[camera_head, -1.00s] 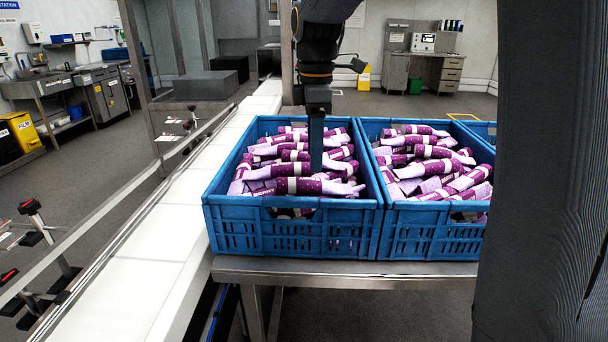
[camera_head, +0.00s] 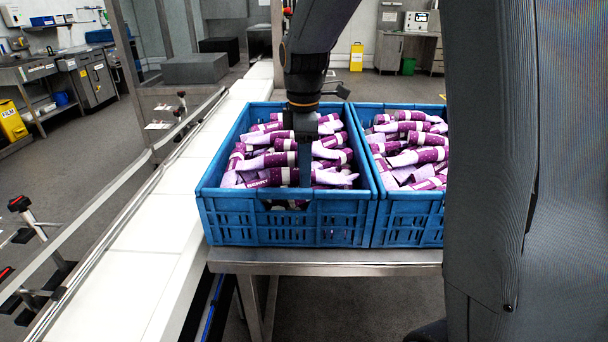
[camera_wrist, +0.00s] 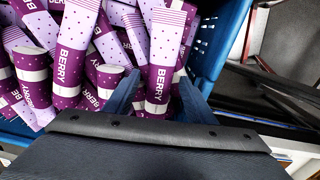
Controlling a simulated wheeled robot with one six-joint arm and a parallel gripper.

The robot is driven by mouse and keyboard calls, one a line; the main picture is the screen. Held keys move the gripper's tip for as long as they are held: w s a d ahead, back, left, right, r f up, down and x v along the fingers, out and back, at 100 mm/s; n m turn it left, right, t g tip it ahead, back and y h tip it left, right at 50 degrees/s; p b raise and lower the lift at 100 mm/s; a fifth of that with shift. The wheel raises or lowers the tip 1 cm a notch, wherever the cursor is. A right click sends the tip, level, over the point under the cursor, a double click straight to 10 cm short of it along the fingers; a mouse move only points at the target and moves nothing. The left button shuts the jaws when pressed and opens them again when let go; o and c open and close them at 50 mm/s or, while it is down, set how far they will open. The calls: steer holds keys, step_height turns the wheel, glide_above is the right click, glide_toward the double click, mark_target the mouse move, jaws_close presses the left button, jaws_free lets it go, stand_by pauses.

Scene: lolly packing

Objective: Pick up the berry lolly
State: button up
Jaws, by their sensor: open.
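Several berry lollies in purple and lilac wrappers fill the left blue crate (camera_head: 212,215). In the wrist view one berry lolly (camera_wrist: 163,55), with a white band and the word BERRY, lies lengthwise between the two blue fingers of my gripper (camera_wrist: 160,88). The fingers stand apart on either side of its lower end, and the jaws are open. In the head view my gripper (camera_head: 305,180) points down into the front part of this crate. Whether the fingers touch the lolly cannot be told.
A second blue crate (camera_head: 408,221) of similar lollies stands close on the right. Both crates rest on a metal table (camera_head: 330,262). A white conveyor (camera_head: 150,240) runs along the left. The crate wall (camera_wrist: 222,40) is close to the right finger.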

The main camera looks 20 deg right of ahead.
steer(key=c, duration=1.1)
